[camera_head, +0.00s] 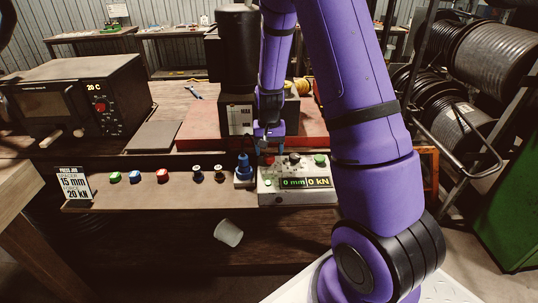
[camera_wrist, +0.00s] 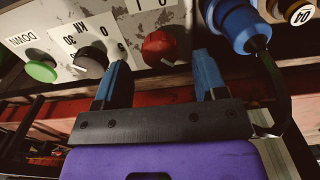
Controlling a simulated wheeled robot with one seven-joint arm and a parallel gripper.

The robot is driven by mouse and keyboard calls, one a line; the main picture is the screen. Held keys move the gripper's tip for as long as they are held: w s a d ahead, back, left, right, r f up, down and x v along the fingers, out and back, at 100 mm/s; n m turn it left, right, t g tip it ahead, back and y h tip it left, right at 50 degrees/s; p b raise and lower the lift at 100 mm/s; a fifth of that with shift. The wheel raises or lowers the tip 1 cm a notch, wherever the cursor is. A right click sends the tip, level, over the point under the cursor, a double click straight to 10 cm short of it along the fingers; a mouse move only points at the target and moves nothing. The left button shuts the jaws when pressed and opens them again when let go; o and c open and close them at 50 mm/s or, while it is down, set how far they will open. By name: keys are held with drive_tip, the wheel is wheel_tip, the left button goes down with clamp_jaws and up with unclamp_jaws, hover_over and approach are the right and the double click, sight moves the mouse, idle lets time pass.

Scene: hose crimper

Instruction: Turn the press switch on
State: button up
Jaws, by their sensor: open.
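My gripper (camera_head: 269,142) is over the box's left part. In the wrist view its blue fingers (camera_wrist: 160,65) are open and empty, pointing at the red knob, one to each side. I cannot tell whether they touch it.
A blue fitting (camera_wrist: 228,22) stands close to one finger. A ledge left of the box holds several coloured fittings (camera_head: 162,176) and a sign reading 15 mm, 20 kN (camera_head: 75,184). A heater-like box (camera_head: 75,98) stands at left. A white cup (camera_head: 228,233) lies below the ledge.

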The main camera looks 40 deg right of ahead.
sight(269, 156)
wheel_tip(269, 156, up, 8)
idle(0.4)
drive_tip(key=shift+r, duration=0.1)
